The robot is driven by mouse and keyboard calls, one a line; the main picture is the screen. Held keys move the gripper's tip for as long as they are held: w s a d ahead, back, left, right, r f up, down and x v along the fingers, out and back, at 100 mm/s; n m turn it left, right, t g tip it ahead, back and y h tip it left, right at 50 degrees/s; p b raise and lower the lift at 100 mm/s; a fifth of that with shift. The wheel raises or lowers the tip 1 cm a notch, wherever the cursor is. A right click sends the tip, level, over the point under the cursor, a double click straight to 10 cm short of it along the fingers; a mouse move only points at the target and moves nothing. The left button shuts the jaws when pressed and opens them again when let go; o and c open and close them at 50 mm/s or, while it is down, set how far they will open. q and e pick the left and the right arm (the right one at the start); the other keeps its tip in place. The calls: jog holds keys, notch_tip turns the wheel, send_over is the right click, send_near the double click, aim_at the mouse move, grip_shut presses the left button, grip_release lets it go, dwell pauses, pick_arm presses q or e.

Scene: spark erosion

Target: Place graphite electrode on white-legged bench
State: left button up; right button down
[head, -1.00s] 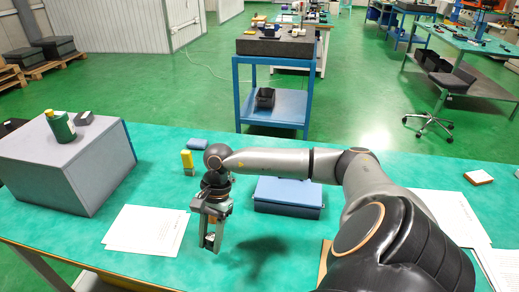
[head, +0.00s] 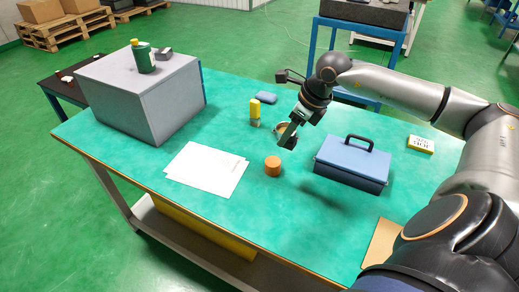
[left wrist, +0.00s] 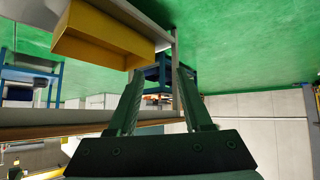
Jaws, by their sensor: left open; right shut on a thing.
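My right gripper (head: 290,133) is in the head view, above the green bench top (head: 225,215). It is shut on a small dark grey piece (head: 289,142), which fits the graphite electrode; the fingers partly hide it. I cannot tell whether it touches the bench. The green-topped bench has a pale leg (head: 117,192) at the left. Another pale leg (head: 415,32) shows behind the blue trolley. My left gripper (left wrist: 160,90) is open and empty in the left wrist view, and is outside the head view.
An orange cylinder (head: 273,166), a blue toolbox (head: 352,163), a yellow-topped item (head: 255,111) and paper sheets (head: 205,169) lie around the right gripper. A large grey box (head: 140,92) stands at left. A yellow bin (left wrist: 98,35) shows in the left wrist view.

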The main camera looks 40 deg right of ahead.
jog(key=w+a+f, duration=0.1)
jog(key=a+f, duration=0.1)
jog(key=a, duration=0.1)
jog(key=w+a+f+p, duration=0.1)
jog(key=w+a+f, duration=0.1)
jog(key=a+f, duration=0.1)
jog(key=w+a+f+p, duration=0.1)
jog(key=w+a+f, duration=0.1)
jog(key=a, duration=0.3)
jog(key=shift+a+f, duration=0.2)
jog(key=shift+f, duration=0.5)
jog(key=shift+w+a+f, duration=0.1)
jog(key=shift+a+f, duration=0.15)
jog(key=shift+f, duration=0.1)
jog(key=f, duration=0.3)
jog(key=shift+w+a+f, duration=0.1)
jog(key=shift+a+f, duration=0.1)
jog(key=shift+a, duration=0.05)
pick_arm(q)
jog(key=shift+s+a+r, duration=0.3)
jog(key=shift+a+r, duration=0.25)
jog(key=shift+r, duration=0.25)
pick_arm(e)
jog(key=shift+f, duration=0.15)
pick_arm(q)
jog(key=shift+f, duration=0.15)
pick_arm(e)
jog(key=shift+f, duration=0.1)
jog(key=c, duration=0.5)
grip_release()
